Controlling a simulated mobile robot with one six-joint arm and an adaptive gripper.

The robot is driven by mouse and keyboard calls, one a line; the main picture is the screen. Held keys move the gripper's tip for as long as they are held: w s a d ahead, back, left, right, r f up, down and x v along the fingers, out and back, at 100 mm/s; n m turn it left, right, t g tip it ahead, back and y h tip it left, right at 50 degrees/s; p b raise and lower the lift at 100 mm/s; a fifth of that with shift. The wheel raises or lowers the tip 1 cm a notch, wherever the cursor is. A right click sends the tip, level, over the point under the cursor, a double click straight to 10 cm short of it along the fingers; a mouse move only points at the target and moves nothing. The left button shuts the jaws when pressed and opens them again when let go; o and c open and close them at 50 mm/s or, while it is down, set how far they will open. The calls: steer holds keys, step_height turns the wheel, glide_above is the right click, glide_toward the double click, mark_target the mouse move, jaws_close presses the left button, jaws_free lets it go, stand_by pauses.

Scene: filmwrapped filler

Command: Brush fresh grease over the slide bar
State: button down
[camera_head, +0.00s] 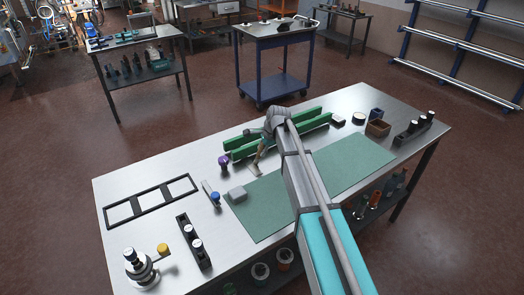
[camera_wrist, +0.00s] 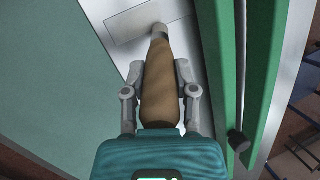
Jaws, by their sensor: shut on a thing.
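My gripper (camera_wrist: 160,95) is shut on the brown handle of a brush (camera_wrist: 157,85) in the wrist view. The brush's far end is grey, and I cannot make out its bristles. In the head view my gripper (camera_head: 266,146) is at the near side of the green slide assembly (camera_head: 243,153), with a tan part of the brush (camera_head: 256,168) below it. Long green rails (camera_wrist: 218,50) run beside the brush in the wrist view, apart from it. My arm hides the middle of the assembly in the head view. I cannot tell whether grease is on the bar.
A green mat (camera_head: 262,213) covers the near middle of the table. A brown box (camera_head: 378,128) and a blue box (camera_head: 376,113) stand right.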

steer(key=shift+s+a+r, duration=0.1)
steer(key=shift+s+a, duration=0.45)
steer(key=shift+a, duration=0.3)
steer(key=shift+s+a, duration=0.55)
steer(key=shift+a, duration=0.25)
steer(key=shift+w+a, duration=0.3)
steer(key=shift+w, duration=0.2)
steer(key=shift+d, duration=0.1)
steer(key=shift+w+d, duration=0.55)
steer(key=shift+d, duration=0.25)
steer(key=shift+w+d, duration=0.55)
steer(key=shift+d, duration=0.2)
